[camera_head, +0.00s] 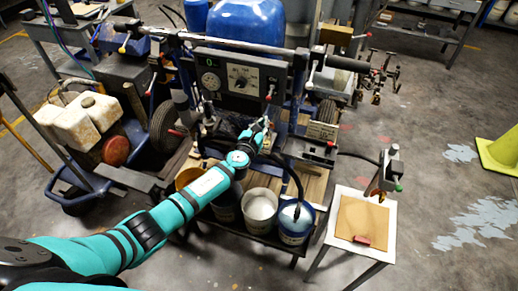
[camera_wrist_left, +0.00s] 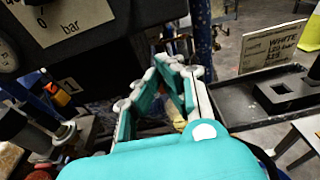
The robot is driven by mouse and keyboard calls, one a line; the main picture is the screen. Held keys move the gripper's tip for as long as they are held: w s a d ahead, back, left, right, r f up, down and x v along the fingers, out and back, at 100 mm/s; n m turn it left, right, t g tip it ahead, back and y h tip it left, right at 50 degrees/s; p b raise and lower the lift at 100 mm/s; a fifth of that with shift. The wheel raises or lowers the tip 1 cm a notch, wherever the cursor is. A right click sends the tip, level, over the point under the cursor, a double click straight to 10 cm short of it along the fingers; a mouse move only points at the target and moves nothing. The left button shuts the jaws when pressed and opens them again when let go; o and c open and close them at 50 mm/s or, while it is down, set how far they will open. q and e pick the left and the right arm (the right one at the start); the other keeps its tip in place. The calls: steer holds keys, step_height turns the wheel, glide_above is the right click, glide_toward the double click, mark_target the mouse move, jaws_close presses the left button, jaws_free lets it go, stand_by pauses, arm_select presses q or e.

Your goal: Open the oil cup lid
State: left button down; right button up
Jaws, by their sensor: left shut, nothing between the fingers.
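My left gripper (camera_head: 264,124) reaches in from the left on a teal arm, its tip in front of the line striper, just below the control panel (camera_head: 240,77). In the left wrist view my left gripper (camera_wrist_left: 172,62) has its teal-padded fingers together at the tips, with nothing held. A grey metal cylinder (camera_wrist_left: 22,128) stands at the left of that view, apart from the fingers. I cannot tell whether it is the oil cup, and I cannot make out the oil cup lid in either view. My right gripper is not in view.
Paint buckets, including a white one (camera_head: 260,206) and a blue one (camera_head: 296,222), stand below my arm. A small table (camera_head: 390,238) is at the right. A lettered sign (camera_wrist_left: 272,50) stands right of the fingers. Floor on the right is mostly clear beside a yellow cone (camera_head: 502,152).

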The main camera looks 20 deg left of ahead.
arm_select(q)
steer(key=shift+w+r, duration=0.65)
steer(key=shift+w, duration=0.25)
steer(key=shift+w+r, duration=0.25)
steer(key=shift+w, duration=0.5)
